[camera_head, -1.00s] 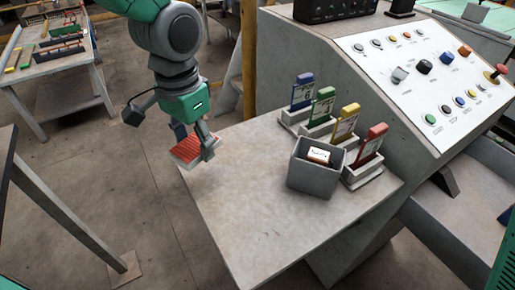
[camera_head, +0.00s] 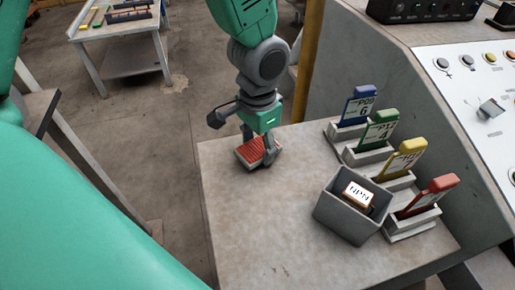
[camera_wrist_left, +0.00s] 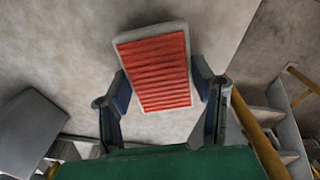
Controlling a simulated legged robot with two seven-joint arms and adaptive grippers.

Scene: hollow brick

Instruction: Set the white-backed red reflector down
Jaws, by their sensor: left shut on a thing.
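The white-backed red reflector (camera_head: 254,152) is a ribbed red block with a pale rim and back. My left gripper (camera_head: 258,154) is shut on it, with a finger on each side. In the head view it is over the far left part of the grey table (camera_head: 270,220), near the left edge. I cannot tell whether its underside touches the surface. In the left wrist view the reflector (camera_wrist_left: 160,70) sits between the two fingers (camera_wrist_left: 165,95), red face toward the camera. My right gripper is not in view.
A grey open box (camera_head: 345,215) with a white-labelled item stands right of centre. Behind it, blue, green, yellow and red tags (camera_head: 428,195) stand in grey holders. A control panel (camera_head: 480,100) rises at the right. The table's front and middle are clear.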

